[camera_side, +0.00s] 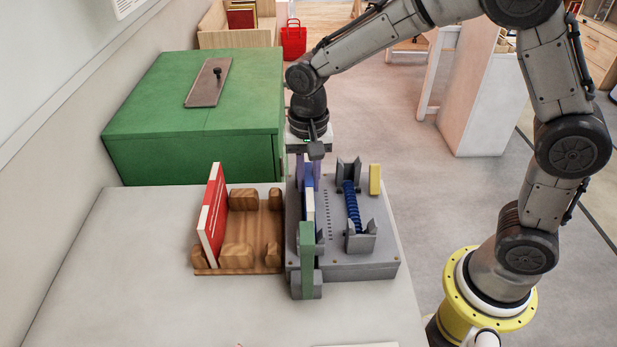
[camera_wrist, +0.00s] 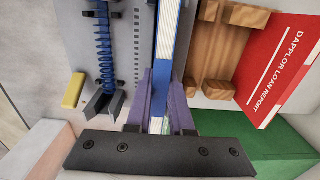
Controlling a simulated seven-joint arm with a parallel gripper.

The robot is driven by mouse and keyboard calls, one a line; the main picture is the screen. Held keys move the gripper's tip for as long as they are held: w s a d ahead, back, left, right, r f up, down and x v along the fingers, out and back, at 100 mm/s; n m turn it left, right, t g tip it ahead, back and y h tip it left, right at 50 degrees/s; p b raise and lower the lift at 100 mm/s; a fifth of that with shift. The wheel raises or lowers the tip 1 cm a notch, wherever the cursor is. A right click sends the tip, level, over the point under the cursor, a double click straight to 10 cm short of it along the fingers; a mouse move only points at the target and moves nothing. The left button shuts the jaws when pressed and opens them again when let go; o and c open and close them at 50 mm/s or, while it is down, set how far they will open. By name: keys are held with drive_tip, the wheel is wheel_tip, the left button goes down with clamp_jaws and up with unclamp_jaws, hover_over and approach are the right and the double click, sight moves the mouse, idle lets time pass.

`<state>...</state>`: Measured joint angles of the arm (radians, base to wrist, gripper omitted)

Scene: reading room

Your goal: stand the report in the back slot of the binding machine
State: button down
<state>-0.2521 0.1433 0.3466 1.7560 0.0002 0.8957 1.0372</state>
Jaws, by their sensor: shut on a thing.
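My gripper (camera_side: 307,178) points down over the left side of the grey binding machine (camera_side: 334,258). Its purple fingers, also in the wrist view (camera_wrist: 161,78), are shut on a thin report (camera_side: 308,205) with a blue cover and white page edges. The report (camera_wrist: 166,45) is upright, its edge running between the fingers. A narrow green upright piece (camera_side: 307,247) stands nearer the camera at grey holders on the machine's left side and hides part of that area. I cannot tell whether the report's lower edge is seated in a slot.
A wooden rack (camera_side: 262,235) left of the machine holds a red report (camera_side: 212,215) upright. A blue binding coil (camera_side: 351,205) and a yellow block (camera_side: 375,179) are on the machine. A green cabinet (camera_side: 195,115) stands behind the table. The table's front left (camera_side: 110,290) is clear.

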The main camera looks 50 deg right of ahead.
drive_tip(key=c, duration=0.7)
unclamp_jaws()
drive_tip(key=shift+f, duration=0.1)
drive_tip(key=shift+r, duration=4.55)
